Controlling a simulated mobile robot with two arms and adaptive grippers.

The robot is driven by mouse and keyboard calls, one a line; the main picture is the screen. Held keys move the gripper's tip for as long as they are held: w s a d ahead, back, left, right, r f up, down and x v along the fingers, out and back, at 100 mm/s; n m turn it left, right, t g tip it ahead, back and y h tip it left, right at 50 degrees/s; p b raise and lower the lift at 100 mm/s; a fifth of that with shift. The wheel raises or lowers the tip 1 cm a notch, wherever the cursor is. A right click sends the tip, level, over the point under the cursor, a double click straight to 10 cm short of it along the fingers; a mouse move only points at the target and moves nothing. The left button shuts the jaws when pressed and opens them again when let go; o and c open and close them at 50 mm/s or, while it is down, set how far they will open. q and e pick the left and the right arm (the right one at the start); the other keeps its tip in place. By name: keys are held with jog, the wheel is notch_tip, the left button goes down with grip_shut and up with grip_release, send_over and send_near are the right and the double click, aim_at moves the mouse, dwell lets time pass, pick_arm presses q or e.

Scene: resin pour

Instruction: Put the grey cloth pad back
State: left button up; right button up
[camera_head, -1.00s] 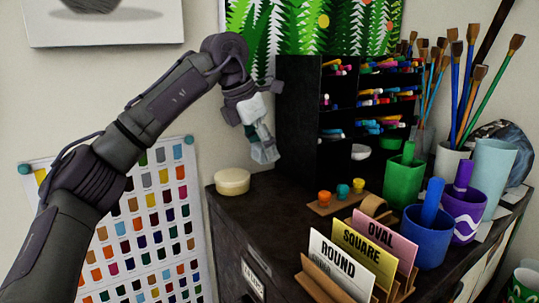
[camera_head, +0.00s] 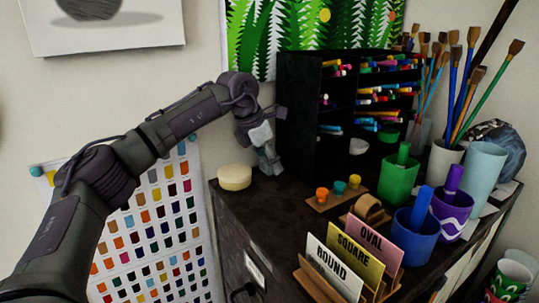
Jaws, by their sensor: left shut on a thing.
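My left gripper (camera_head: 264,149) reaches in from the left. It is shut on a small light grey piece, which looks like the grey cloth pad (camera_head: 269,164). The fingers hide part of it. The pad hangs tilted, low over the back left of the dark cabinet top (camera_head: 290,208), just left of the black shelf unit. I cannot tell if it touches the top. My right gripper is not in view.
A round cream block (camera_head: 235,177) sits left of the gripper. The black shelf unit (camera_head: 299,115) of pens stands close on the right. The top between is clear.

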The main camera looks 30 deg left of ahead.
pick_arm(q)
jog(key=shift+f, duration=0.15)
jog(key=shift+f+b, duration=0.15)
jog(key=shift+b, duration=0.15)
jog(key=o, duration=1.1)
